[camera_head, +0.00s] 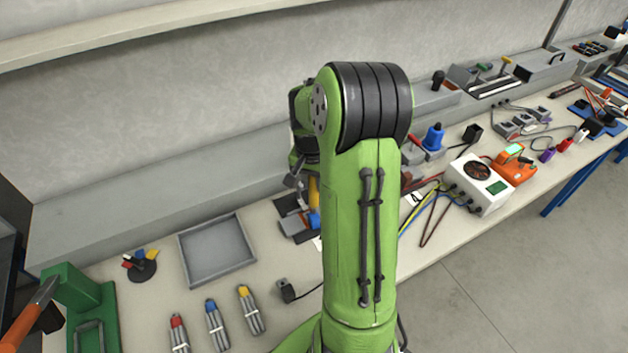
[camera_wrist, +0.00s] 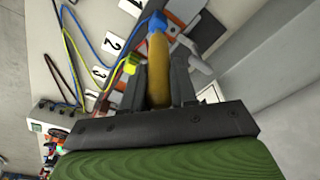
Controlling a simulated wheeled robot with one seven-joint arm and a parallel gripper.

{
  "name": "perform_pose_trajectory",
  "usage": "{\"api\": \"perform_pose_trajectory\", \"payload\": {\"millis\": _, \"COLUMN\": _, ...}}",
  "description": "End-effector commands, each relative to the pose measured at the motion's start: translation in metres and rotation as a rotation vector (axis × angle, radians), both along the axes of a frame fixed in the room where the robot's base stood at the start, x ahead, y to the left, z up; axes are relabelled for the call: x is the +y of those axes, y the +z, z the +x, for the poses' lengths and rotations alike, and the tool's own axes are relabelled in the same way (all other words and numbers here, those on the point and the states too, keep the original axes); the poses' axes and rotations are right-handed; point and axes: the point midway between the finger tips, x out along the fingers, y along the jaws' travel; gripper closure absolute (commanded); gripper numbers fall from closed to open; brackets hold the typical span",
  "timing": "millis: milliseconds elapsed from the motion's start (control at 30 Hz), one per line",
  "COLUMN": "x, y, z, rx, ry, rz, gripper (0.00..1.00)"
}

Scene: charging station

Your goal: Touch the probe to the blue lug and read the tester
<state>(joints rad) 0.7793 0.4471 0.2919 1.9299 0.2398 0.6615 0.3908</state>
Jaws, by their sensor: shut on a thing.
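My gripper (camera_wrist: 160,88) is shut on the yellow-orange handle of the probe (camera_wrist: 158,58). The probe's far end meets or overlaps the blue lug (camera_wrist: 154,23) in the wrist view; I cannot tell if they touch. A yellow lug (camera_wrist: 132,65) sits beside the gripper, near number cards. In the head view the probe (camera_head: 314,190) and the blue lug (camera_head: 314,221) show just left of my arm, which hides most of the gripper. An orange device with a lit green screen (camera_head: 514,164), perhaps the tester, stands at the right; its reading is too small to make out.
A white box with a round dark grille (camera_head: 480,183) stands beside the orange device, with cables running left. A grey tray (camera_head: 217,250), banded cable bundles (camera_head: 216,326) and a green stand (camera_head: 82,303) occupy the left bench. A wall ledge runs behind.

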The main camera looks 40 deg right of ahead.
Motion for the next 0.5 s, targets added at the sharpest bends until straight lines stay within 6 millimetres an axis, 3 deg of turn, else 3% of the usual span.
{"api": "perform_pose_trajectory", "payload": {"millis": 500, "x": 0.0002, "y": -0.0115, "z": 0.0001, "rx": 0.000, "ry": 0.000, "rz": 0.000, "gripper": 1.00}}
